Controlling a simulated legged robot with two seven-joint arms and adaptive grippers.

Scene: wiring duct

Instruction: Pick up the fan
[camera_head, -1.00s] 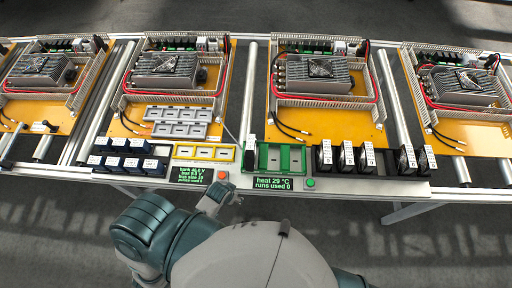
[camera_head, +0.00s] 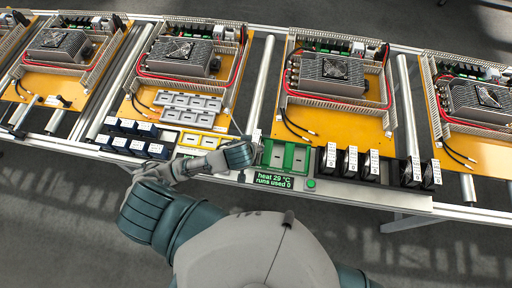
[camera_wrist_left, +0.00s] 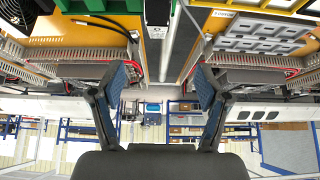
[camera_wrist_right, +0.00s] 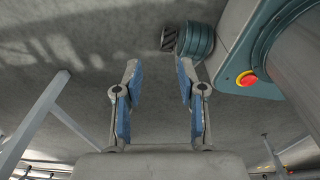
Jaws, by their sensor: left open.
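Several black fans with white labels (camera_head: 328,158) stand upright in a row along the bench's front edge, right of the green tray (camera_head: 299,157). A single black piece with a white label (camera_wrist_left: 157,14), which looks like a fan on edge, stands between the green and yellow trays at the top of the left wrist view. My left gripper (camera_wrist_left: 159,75) is open and empty, with this piece ahead between its fingers, apart from them. In the head view my left arm hides much of that spot. My right gripper (camera_wrist_right: 159,68) is open and empty over the floor.
Blue-black blocks (camera_head: 118,145) and a yellow tray (camera_head: 197,141) line the front left, with grey modules (camera_head: 187,103) behind. Orange panels (camera_head: 335,120) carry heat sinks with fans (camera_head: 335,68). A screen (camera_head: 273,181) and green button (camera_head: 311,184) sit on the front rail.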

